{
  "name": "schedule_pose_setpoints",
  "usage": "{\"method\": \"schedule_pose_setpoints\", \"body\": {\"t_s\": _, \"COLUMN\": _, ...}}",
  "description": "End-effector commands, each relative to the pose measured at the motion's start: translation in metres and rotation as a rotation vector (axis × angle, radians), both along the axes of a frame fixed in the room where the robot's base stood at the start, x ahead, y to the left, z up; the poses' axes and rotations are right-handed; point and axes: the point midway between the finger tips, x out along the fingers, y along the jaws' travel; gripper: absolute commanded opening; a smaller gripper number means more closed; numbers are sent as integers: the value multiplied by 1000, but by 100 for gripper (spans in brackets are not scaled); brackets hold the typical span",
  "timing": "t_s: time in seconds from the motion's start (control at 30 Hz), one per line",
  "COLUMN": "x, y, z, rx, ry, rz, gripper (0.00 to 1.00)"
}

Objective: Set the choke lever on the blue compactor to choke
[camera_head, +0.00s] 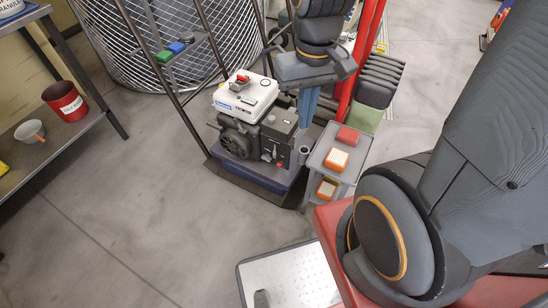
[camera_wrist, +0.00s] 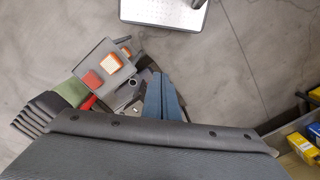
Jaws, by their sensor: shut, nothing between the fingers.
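The compactor (camera_head: 245,98) stands on a dark blue base in the head view, with a white top and a dark engine below. Small pale and red controls (camera_head: 279,165) show low on its dark right-hand panel; I cannot tell which is the choke lever or how it is set. A red knob (camera_head: 242,80) sits on the white top. My gripper (camera_head: 307,122) points down just right of the engine, its blue fingers together and empty. In the wrist view the blue fingers (camera_wrist: 164,99) lie side by side; the gripper body hides most of the compactor there.
A small grey stand (camera_head: 317,157) with red and orange blocks is close right of the compactor; it also shows in the wrist view (camera_wrist: 117,77). A wire cage (camera_head: 110,40) stands behind. A metal shelf (camera_head: 55,150) with a red bucket (camera_head: 65,101) is left. The front-left floor is clear.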

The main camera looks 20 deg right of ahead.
Motion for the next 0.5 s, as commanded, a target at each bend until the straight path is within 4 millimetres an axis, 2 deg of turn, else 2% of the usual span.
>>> {"method": "schedule_pose_setpoints", "body": {"t_s": 0.13, "x": 5, "y": -1, "z": -8, "rx": 8, "ry": 4, "rz": -34, "gripper": 0}}
{"method": "schedule_pose_setpoints", "body": {"t_s": 0.23, "x": 15, "y": -3, "z": -24, "rx": 25, "ry": 13, "rz": -112, "gripper": 0}}
{"method": "schedule_pose_setpoints", "body": {"t_s": 0.5, "x": 64, "y": -14, "z": -96, "rx": 105, "ry": 56, "rz": -486, "gripper": 0}}
